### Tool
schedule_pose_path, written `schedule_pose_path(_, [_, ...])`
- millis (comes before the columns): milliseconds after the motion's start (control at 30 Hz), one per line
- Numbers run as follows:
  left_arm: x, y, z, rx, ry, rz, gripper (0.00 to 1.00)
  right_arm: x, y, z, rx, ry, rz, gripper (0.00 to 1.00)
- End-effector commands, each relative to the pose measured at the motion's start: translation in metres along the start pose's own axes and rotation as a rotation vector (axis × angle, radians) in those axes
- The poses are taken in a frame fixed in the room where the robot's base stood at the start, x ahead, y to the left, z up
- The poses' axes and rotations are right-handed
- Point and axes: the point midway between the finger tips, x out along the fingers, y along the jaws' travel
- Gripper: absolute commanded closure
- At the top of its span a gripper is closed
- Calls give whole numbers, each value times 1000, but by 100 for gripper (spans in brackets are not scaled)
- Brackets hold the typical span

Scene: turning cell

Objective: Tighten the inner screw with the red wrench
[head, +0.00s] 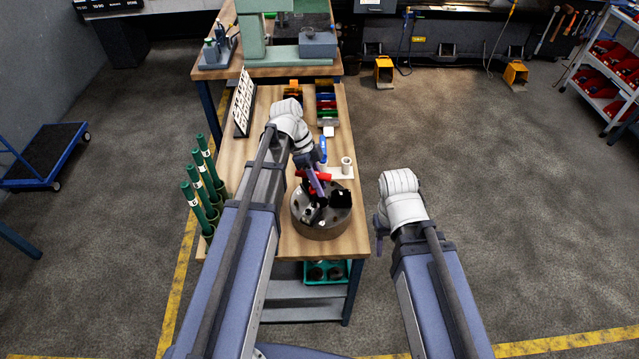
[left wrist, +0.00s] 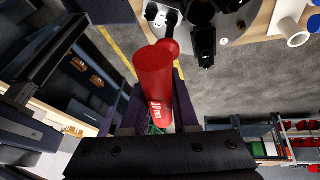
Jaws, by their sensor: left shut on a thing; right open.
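The red wrench (left wrist: 153,72) is between the fingers of my left gripper (head: 316,182), which is shut on its red handle. Its red handle also shows in the head view (head: 322,177). In the left wrist view its dark shaft runs to the top edge, over the round grey chuck (head: 322,230). The chuck has dark jaws and lies on the wooden bench. I cannot tell the inner screw apart, nor whether the wrench tip is seated in it. My right gripper (head: 380,238) is open and empty, right of the bench above the floor.
A white holder (head: 340,173) with a white cylinder stands behind the chuck, near a blue handle (head: 323,146). Green tubes (head: 203,190) stand at the bench's left edge. Colored bins (head: 326,103) and a tilted white board (head: 243,102) are further back.

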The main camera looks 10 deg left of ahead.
Motion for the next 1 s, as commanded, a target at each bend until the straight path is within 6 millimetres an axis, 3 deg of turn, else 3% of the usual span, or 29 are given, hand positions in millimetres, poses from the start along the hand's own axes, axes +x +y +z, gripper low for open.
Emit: schedule_pose_path(1000, [-38,6,-16,0,0,0,100,-41,4,2,0,0,0,50])
